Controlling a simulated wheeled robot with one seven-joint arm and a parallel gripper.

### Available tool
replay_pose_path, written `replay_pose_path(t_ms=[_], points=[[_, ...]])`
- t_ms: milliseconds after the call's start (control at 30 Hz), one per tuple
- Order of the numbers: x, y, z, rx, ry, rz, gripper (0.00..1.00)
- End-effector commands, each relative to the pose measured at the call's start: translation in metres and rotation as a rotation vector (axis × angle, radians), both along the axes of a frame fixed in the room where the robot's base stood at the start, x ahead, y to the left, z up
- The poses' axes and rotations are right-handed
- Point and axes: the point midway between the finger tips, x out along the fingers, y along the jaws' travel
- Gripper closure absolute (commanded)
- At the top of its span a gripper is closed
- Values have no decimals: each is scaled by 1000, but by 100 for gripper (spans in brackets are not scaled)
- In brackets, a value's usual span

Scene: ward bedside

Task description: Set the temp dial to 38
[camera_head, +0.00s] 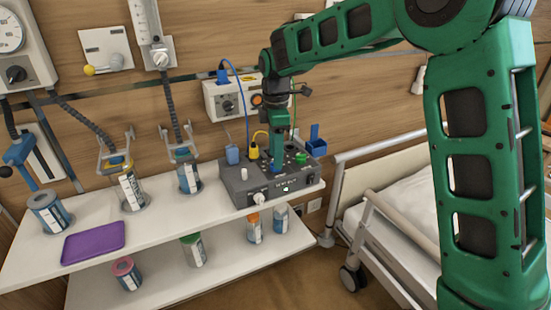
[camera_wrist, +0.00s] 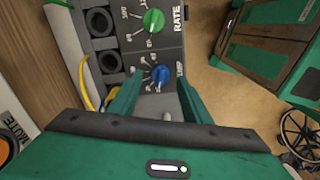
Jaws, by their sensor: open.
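The temp dial (camera_wrist: 160,73) is a blue knob with a white pointer mark, on the grey top panel of the control box (camera_head: 234,186). Part of its label and scale shows in the wrist view, but the numbers and its setting are too small to read. My gripper (camera_wrist: 158,90) is open, its two green fingers pointing at the dial, one on each side in the picture. I cannot tell whether they touch it. In the head view my gripper (camera_head: 278,160) is over the box and largely hides the dial.
A green rate dial (camera_wrist: 153,20) and two dark round sockets (camera_wrist: 98,22) are beside the temp dial. A light post (camera_wrist: 167,117) stands close by, between the fingers. Blue and yellow cables run near the box. A purple tray (camera_head: 93,242) lies on the shelf; a bed stands right.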

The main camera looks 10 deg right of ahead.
Motion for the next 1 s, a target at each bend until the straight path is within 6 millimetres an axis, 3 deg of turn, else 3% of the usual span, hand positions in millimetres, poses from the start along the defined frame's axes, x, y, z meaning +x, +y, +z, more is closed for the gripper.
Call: replay_pose_path(t_ms=[200,500,700,1000], points=[[0,0,-17,0,1,-1,56],[0,0,-18,0,0,-1,56],[0,0,-18,0,0,-1,97],[1,0,-18,0,-2,-27,97]])
